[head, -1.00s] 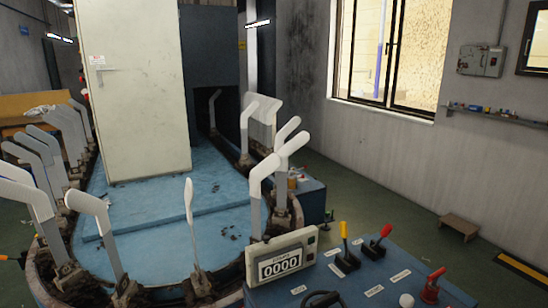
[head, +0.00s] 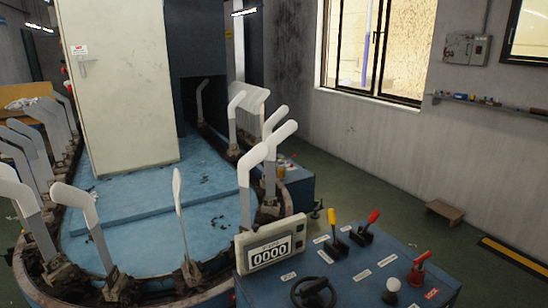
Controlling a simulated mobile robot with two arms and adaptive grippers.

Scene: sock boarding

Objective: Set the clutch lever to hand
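A blue control panel (head: 345,268) stands at the lower right in the head view. On it is a lever with a yellow grip (head: 332,226), standing nearly upright. To its right is a lever with a red grip (head: 369,226), leaning to the upper right. A red-handled switch (head: 418,266) sits further right on the panel. The small white labels are too small to read, so I cannot tell which control is the clutch lever. Neither of my grippers shows in the head view.
A counter display (head: 270,251) reads 0000 at the panel's left. A black handwheel (head: 313,291) and a white knob (head: 391,290) are near its front. Behind, white sock forms (head: 252,165) ring a blue platform (head: 140,222).

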